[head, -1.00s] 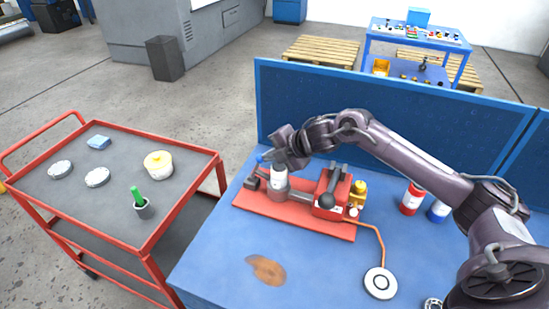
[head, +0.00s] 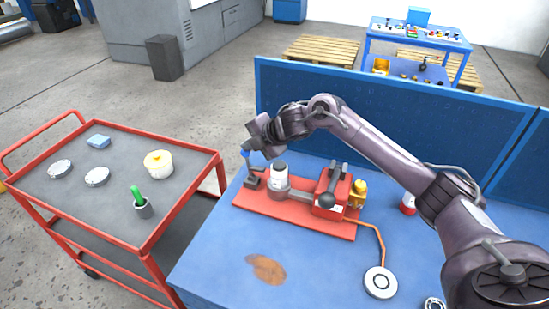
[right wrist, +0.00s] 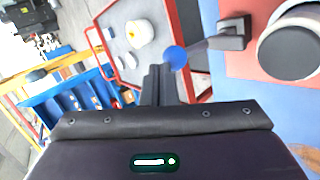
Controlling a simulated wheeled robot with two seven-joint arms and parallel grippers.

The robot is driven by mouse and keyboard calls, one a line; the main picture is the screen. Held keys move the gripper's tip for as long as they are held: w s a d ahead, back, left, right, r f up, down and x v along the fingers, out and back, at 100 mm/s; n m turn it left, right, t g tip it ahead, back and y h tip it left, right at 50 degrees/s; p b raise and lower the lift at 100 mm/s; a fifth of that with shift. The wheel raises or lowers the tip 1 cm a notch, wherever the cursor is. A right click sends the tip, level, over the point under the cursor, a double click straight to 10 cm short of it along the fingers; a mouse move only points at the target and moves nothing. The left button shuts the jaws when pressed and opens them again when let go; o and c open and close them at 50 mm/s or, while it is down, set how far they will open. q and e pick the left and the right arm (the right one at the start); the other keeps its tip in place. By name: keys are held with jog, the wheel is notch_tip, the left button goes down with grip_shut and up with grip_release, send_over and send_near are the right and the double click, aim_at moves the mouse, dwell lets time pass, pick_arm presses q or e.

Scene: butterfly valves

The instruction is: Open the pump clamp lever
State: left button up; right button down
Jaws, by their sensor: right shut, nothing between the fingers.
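The clamp lever with a blue knob (head: 246,154) rises from a dark clamp block (head: 253,183) at the left end of the red pump base (head: 243,203). It stands nearly upright, away from the white-capped cylinder (head: 279,174). In the right wrist view, the blue knob (right wrist: 176,56) is just right of the fingertips, and the lever's shaft runs to the block (right wrist: 233,33). My right gripper (head: 251,146) is shut and empty, close beside the knob; I cannot tell whether they touch. The fingers (right wrist: 159,70) also show in the wrist view. My left gripper is out of view.
The red pump body (head: 328,200) with dark handles stands right of the cylinder. A red can (head: 408,204) is partly hidden by my right arm. A blue panel (head: 300,100) stands behind the table. A red cart (head: 110,185) with small items is at left.

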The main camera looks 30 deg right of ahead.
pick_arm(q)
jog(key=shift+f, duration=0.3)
pick_arm(e)
jog(key=shift+w+a+f, duration=0.1)
jog(key=shift+w+a, duration=0.7)
jog(key=shift+w, duration=0.2)
